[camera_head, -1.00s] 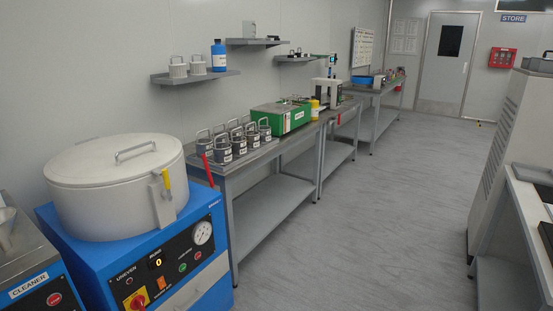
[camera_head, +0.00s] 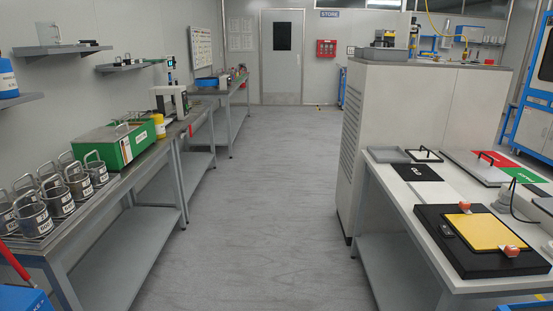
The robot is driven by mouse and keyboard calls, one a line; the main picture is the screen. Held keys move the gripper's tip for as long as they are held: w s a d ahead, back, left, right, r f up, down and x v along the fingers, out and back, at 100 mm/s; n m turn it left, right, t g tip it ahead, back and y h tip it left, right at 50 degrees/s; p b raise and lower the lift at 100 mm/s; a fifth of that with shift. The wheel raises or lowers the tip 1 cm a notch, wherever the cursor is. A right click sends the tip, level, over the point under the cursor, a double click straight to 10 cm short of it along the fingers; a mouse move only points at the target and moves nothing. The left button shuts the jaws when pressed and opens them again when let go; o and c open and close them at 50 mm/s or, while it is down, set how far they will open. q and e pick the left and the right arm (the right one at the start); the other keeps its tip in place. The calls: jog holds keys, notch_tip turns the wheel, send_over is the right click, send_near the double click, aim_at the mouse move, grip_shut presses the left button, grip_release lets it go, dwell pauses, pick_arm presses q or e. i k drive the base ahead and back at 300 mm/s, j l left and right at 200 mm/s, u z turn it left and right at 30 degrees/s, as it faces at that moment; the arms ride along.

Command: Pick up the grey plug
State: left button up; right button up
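I cannot make out a grey plug for certain. A pale grey object with a thin dark cable (camera_head: 513,203) sits on the white-topped table at the right, but it is too small to name. Beside it lies a black unit (camera_head: 445,252) with a yellow pad (camera_head: 484,232) and two red buttons. Neither of my grippers shows in the head view.
The right table (camera_head: 385,186) also bears a black mat (camera_head: 415,172) and a panel with red and green areas. A tall grey cabinet (camera_head: 400,120) stands behind it. A workbench (camera_head: 150,165) with metal pots lines the left wall. The floor between (camera_head: 265,200) is clear.

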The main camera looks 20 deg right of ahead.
aim_at(506, 199)
jog(key=i+z, duration=0.45)
jog(key=i, duration=0.9)
jog(key=i+z, duration=0.45)
jog(key=i+j+z, duration=0.25)
jog(key=i+z, duration=0.25)
jog(key=i+j, duration=0.05)
jog(key=i, duration=0.05)
